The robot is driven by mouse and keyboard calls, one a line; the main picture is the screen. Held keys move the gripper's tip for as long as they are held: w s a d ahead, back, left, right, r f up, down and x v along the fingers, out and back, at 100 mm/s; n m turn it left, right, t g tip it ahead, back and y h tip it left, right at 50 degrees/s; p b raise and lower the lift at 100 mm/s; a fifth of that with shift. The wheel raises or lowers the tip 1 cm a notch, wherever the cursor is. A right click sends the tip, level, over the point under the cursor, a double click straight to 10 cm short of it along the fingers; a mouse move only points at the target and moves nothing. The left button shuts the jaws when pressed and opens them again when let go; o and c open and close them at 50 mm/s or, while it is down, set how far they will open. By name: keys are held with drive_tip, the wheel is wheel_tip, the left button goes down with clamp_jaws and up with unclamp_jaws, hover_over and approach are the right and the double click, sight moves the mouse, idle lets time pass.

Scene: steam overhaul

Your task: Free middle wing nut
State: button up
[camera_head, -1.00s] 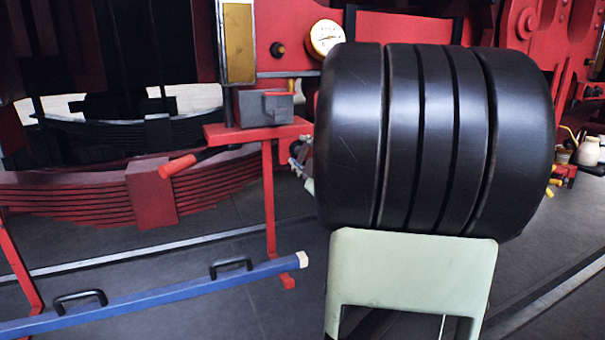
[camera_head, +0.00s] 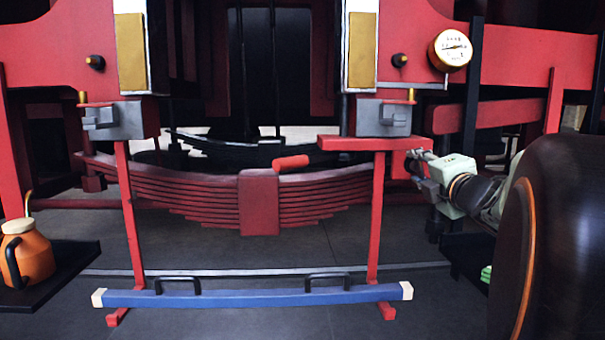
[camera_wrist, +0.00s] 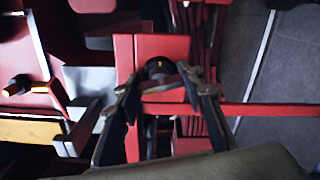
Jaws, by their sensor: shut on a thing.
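My gripper (camera_head: 420,168) reaches in from the right at the outer side of the right red stand (camera_head: 378,215). In the wrist view, its two fingers (camera_wrist: 161,77) close from both sides on a small dark-red crosswise piece, which looks like the wing nut (camera_wrist: 165,87). Just beyond it is a dark round end with a yellow mark (camera_wrist: 158,67), in front of a red plate (camera_wrist: 165,45). The fingers hide the ends of the piece. In the head view the wing nut is too small and covered to make out.
A red leaf spring (camera_head: 258,200) hangs between two red stands. A blue bar with black handles (camera_head: 255,296) runs low across the front. A pressure gauge (camera_head: 451,50) is at upper right. An orange can (camera_head: 28,255) stands on a dark shelf at left. Grey floor lies in front.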

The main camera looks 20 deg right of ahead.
drive_tip(key=shift+n, duration=0.3)
drive_tip(key=o, duration=1.2)
